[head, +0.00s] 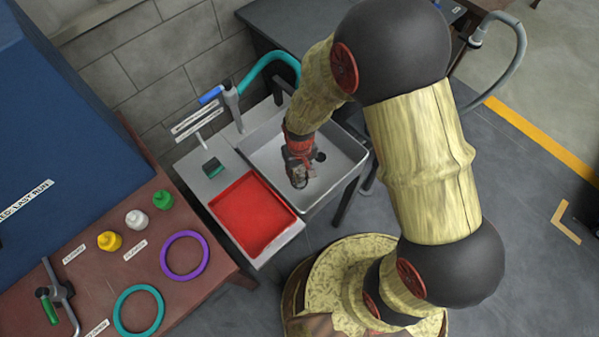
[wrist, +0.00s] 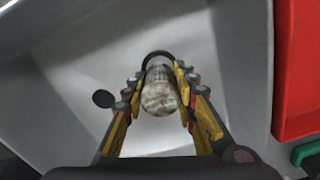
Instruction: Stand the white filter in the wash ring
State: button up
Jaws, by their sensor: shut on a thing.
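My gripper (head: 299,178) is low inside the grey sink basin (head: 345,158). In the wrist view my gripper (wrist: 158,88) is shut on a pale, mottled cylinder, which looks like the white filter (wrist: 160,98). Its round end faces the wrist camera. A dark ring (wrist: 157,54), probably the wash ring, shows just beyond the filter's upper edge. The filter hides most of this ring, and I cannot tell whether the filter is inside it or above it. In the head view the gripper hides the filter.
A red tray (head: 252,212) adjoins the basin. A dark drain hole (head: 320,156) lies near the gripper. A tap (head: 232,105) stands behind. The left bench holds yellow, white (head: 136,219) and green pieces, a purple ring (head: 185,236) and a teal ring (head: 138,291).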

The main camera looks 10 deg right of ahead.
jog(key=shift+f+b, duration=0.75)
jog(key=shift+f, duration=0.7)
jog(key=shift+s+f, duration=0.15)
jog(key=shift+f, duration=0.15)
dwell(0.7)
jog(key=o, duration=1.2)
jog(key=shift+f, duration=0.1)
jog(key=shift+w+r, duration=0.2)
jog(key=shift+r, duration=0.4)
notch_tip(320, 180, up, 11)
jog(key=shift+r, duration=0.1)
